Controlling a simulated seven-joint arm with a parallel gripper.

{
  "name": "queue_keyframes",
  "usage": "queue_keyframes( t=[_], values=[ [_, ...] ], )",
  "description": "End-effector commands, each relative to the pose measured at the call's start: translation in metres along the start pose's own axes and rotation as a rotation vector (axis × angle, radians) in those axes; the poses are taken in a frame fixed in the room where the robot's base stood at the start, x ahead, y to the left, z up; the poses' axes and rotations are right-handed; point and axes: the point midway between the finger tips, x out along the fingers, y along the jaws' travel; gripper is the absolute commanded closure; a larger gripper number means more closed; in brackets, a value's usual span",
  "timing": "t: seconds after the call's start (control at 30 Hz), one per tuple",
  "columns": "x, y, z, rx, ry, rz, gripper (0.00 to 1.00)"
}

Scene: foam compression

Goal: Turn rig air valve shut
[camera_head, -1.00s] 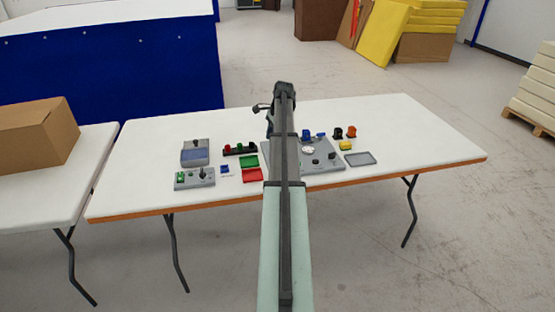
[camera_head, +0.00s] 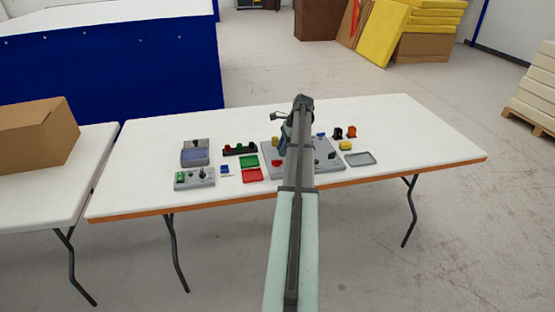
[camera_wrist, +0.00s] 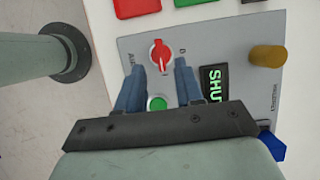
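The red valve knob (camera_wrist: 160,54) with a white mark is on the grey rig plate (camera_wrist: 205,48), just beyond my fingertips in the wrist view. My gripper (camera_wrist: 159,66) is open, its two blue fingers apart, and nothing shows between them as held. A green button (camera_wrist: 157,103) shows between the fingers. A dark display (camera_wrist: 212,84) beside the right finger shows green letters "SHU", the rest cut off. In the head view my arm covers part of the rig (camera_head: 325,165); a red knob (camera_head: 277,163) shows at its left.
A brass-coloured knob (camera_wrist: 267,56) stands up from the plate on the right. Red (camera_head: 252,175) and green (camera_head: 249,161) trays lie left of the rig. A grey control box (camera_head: 194,178) stands further left, and an empty grey tray (camera_head: 360,159) right. The table's right end is clear.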

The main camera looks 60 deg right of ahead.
Motion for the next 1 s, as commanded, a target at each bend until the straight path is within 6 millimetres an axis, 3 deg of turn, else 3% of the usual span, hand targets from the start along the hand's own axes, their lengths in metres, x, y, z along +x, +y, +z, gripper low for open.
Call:
queue_keyframes(
  t=[0.1, 0.3, 0.8, 1.0],
  values=[
    [0.021, 0.001, 0.000, -0.001, 0.000, 0.002, 0.64],
    [0.045, 0.000, 0.000, -0.001, 0.000, 0.002, 0.64],
    [0.057, 0.000, 0.000, -0.001, 0.000, 0.000, 0.64],
    [0.056, 0.000, 0.000, -0.001, 0.000, 0.000, 0.82]
  ],
)
